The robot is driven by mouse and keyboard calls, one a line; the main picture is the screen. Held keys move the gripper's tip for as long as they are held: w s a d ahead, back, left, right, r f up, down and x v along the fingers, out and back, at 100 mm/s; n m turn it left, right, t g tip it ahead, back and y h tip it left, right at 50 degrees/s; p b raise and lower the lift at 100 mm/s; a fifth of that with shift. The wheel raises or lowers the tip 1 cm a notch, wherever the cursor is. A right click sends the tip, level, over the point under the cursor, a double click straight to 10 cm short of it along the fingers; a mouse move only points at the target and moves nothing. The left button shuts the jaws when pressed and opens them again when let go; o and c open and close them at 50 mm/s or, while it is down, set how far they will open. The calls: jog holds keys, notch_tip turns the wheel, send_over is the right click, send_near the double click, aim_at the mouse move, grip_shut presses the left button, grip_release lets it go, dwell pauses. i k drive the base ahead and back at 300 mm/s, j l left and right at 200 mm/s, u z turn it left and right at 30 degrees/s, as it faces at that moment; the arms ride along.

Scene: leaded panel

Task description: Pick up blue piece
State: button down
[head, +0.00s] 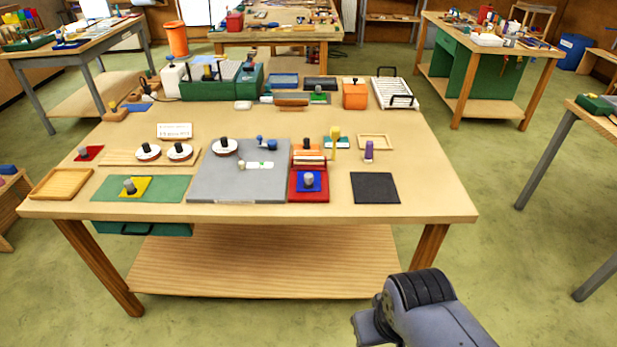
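A small blue square piece (316,187) with a grey knob on top lies on a larger red square (295,196). They are near the front edge of the central wooden table, at the right edge of a grey board (225,185). Another flat blue piece (136,107) lies at the table's far left. My arm shows at the bottom right, in front of the table and well apart from the blue pieces. Its end, my gripper (372,328), is seen from behind; its fingers cannot be made out.
A dark square mat (375,188) lies right of the red square. An orange piece (306,149), a yellow upright object (335,140) and a purple one (369,151) stand close behind. A green mat (165,186) and a wooden tray (60,184) lie left. The table's front right corner is bare.

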aim_at(307, 180)
jog(key=i+j+u, duration=0.2)
jog(key=i, duration=0.4)
jog(key=i+j+u, duration=0.15)
jog(key=i, duration=0.45)
